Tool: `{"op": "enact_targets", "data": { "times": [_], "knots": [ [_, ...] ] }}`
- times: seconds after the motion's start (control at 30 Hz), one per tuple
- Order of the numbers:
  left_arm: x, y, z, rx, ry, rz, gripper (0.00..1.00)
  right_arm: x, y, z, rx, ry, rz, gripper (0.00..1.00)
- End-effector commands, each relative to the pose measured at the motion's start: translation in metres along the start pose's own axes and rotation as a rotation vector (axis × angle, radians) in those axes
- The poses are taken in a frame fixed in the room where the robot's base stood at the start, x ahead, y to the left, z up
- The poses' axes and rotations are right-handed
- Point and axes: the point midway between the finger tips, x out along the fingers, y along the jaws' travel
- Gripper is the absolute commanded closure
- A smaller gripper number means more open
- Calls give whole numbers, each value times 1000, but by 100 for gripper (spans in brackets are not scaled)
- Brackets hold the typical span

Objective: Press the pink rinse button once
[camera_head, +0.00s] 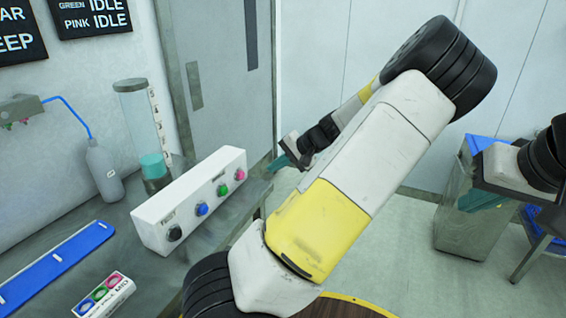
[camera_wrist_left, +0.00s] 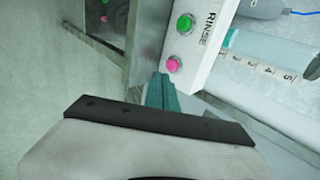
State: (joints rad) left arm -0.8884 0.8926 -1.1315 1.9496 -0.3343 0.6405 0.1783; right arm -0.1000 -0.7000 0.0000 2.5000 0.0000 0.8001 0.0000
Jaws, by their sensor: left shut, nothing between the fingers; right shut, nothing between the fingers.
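The white button box (camera_head: 190,200) stands on the grey bench with black, blue, green and pink buttons along its front. The pink rinse button (camera_head: 240,174) is at the box's right end. In the left wrist view the pink button (camera_wrist_left: 173,64) sits beside the "RINSE" label, with a green button (camera_wrist_left: 185,23) next to it. My left gripper (camera_head: 275,164) is shut and empty, just right of the box's pink end. Its teal fingertips (camera_wrist_left: 161,82) appear close to the pink button; I cannot tell if they touch. My right gripper (camera_head: 466,205) is shut and empty, far right.
A clear cylinder (camera_head: 140,125) with teal liquid and a grey bottle (camera_head: 104,170) stand behind the box. A blue tray (camera_head: 50,262) and a small card with coloured dots (camera_head: 104,296) lie in front. Wall signs read "GREEN IDLE" and "PINK IDLE" (camera_head: 90,15).

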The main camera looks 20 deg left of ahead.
Motion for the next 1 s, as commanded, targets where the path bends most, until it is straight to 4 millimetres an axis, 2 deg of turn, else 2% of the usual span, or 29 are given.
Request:
{"op": "enact_targets", "data": {
  "times": [0.43,0.7,1.0],
  "knots": [
    [92,-2,2,-1,-5,-1,100,0,0,0,0,0,0,100],
    [113,-25,0,-1,1,0,100,0,0,0,0,0,0,100],
    [115,-28,0,0,1,0,100,0,0,0,0,0,0,100]
  ]
}}
